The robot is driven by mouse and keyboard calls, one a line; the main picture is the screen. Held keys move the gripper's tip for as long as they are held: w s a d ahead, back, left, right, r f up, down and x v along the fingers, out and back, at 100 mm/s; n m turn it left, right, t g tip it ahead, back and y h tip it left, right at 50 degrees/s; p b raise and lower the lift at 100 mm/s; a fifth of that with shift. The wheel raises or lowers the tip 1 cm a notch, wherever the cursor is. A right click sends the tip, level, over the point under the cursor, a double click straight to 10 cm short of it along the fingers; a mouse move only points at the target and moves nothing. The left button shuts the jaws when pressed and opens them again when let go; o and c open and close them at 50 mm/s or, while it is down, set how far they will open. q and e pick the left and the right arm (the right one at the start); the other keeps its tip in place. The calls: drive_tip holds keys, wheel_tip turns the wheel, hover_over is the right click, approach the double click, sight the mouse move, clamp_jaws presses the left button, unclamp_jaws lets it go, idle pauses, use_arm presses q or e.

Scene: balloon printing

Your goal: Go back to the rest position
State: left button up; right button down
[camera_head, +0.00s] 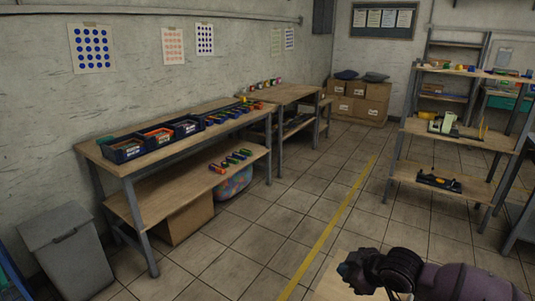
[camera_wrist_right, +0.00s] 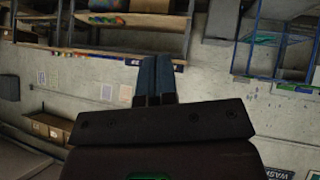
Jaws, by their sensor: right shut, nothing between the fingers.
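My right gripper (camera_wrist_right: 154,80) is shut and empty in the right wrist view, its two dark blue fingers pressed side by side. My left gripper does not show in either view.
A long workbench (camera_head: 165,154) with dark bins stands along the left wall, and a grey trash bin (camera_head: 70,254) stands at its near end. A shelf unit (camera_head: 425,186) stands at the right. Cardboard boxes (camera_head: 361,103) sit at the back. The tiled floor between is clear.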

drive_tip(key=s+d+f+m+t+h, duration=0.1)
drive_tip(key=s+d+f+m, duration=0.1)
drive_tip(key=s, duration=0.6)
drive_tip(key=s+d+f+m+t+h, duration=0.1)
drive_tip(key=s+d+f+m+h, duration=0.1)
drive_tip(key=s+f+m, duration=0.3)
drive_tip(key=s+d+f+m+t+h, duration=0.2)
drive_tip(key=s+f, duration=0.5)
drive_tip(key=s, duration=0.5)
drive_tip(key=shift+s+d+m, duration=0.15)
drive_tip(key=shift+d+m, duration=0.55)
drive_tip(key=shift+d, duration=0.2)
